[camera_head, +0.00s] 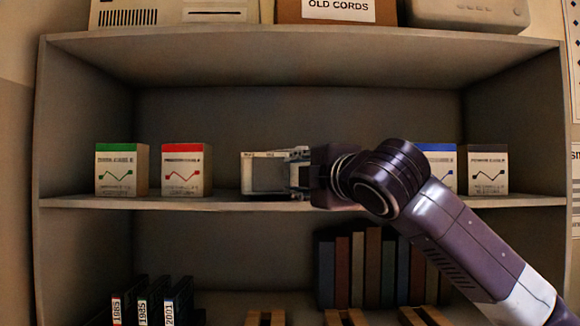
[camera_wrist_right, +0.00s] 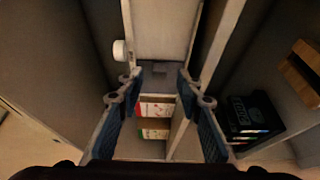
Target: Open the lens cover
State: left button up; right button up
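A boxy, light-coloured device (camera_head: 247,174) with a grey square front panel stands on the middle shelf. I take it to be the thing with the lens cover, but I cannot tell the cover or its state. My right gripper (camera_head: 300,172) is at the device's right side. In the right wrist view its blue-padded fingers (camera_wrist_right: 157,80) are spread apart. A pale panel (camera_wrist_right: 160,35) with a white knob (camera_wrist_right: 119,50) shows just beyond the fingertips; whether they touch it is unclear. My left gripper is not in view.
Green-topped (camera_head: 120,170) and red-topped (camera_head: 185,170) boxes stand left of the device. Blue-topped (camera_head: 438,165) and dark-topped (camera_head: 487,170) boxes stand to the right, the blue one partly behind my arm. Books (camera_head: 355,270) fill part of the lower shelf.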

aim_at(271, 175)
jog(key=shift+p+x, duration=0.4)
jog(key=shift+x, duration=0.9)
grip_shut()
jog(key=shift+f, duration=0.1)
